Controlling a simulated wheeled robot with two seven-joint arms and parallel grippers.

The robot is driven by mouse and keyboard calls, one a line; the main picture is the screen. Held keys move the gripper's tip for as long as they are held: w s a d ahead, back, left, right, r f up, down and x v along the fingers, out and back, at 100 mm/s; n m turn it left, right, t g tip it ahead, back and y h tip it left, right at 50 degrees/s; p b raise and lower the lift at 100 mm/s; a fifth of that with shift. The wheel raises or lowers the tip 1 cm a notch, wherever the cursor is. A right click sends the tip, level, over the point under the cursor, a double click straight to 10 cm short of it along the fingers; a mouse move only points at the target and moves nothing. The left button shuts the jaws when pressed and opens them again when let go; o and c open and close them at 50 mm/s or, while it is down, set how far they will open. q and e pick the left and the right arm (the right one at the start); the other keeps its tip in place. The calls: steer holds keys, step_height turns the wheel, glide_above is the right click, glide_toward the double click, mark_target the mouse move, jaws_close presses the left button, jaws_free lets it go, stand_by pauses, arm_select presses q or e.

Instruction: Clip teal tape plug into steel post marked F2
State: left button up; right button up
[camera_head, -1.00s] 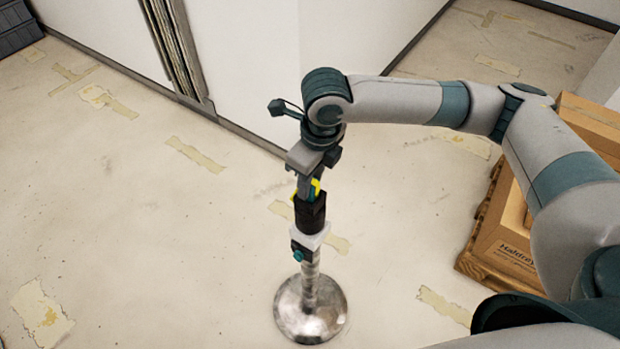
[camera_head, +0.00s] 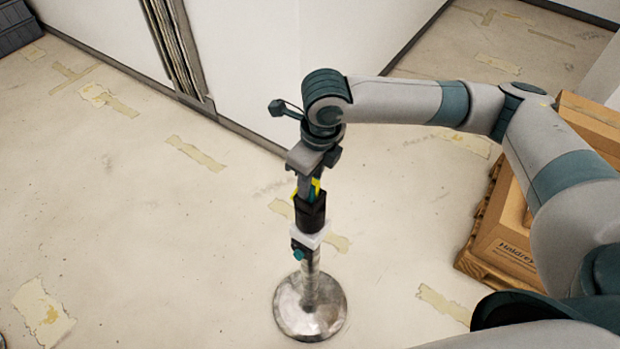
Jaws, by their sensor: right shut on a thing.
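The steel post (camera_head: 311,284) stands upright on a round metal base in the middle of the floor. Its white collar (camera_head: 310,237) sits at the top, and a small teal piece (camera_head: 298,254) shows on its left side. A black block (camera_head: 310,213) is directly above the collar, seeming to touch it. My right gripper (camera_head: 309,190) points down over the post and is shut at the block's top, where yellow shows between the fingers. I cannot tell whether the block is the plug's body. The F2 mark cannot be read. My left gripper is not in view.
Cardboard boxes (camera_head: 507,245) stand on a wooden pallet to the right, below my right arm. A white wall (camera_head: 245,70) with a dark skirting runs behind the post. The floor left of the post is clear, with flat tape patches (camera_head: 195,153).

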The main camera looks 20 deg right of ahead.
steer(key=shift+f, duration=0.15)
stand_by(0.8)
steer(key=shift+r+p, duration=0.8)
steer(key=shift+p, duration=0.25)
steer(key=shift+p, duration=0.3)
stand_by(0.7)
steer(key=shift+f+b, duration=0.3)
steer(key=shift+f, duration=0.5)
stand_by(0.7)
steer(key=shift+r+p, duration=0.8)
steer(key=shift+p, duration=0.15)
steer(key=shift+p, duration=0.3)
stand_by(0.8)
steer(key=shift+f+b, duration=0.3)
steer(key=shift+f, duration=0.45)
stand_by(0.7)
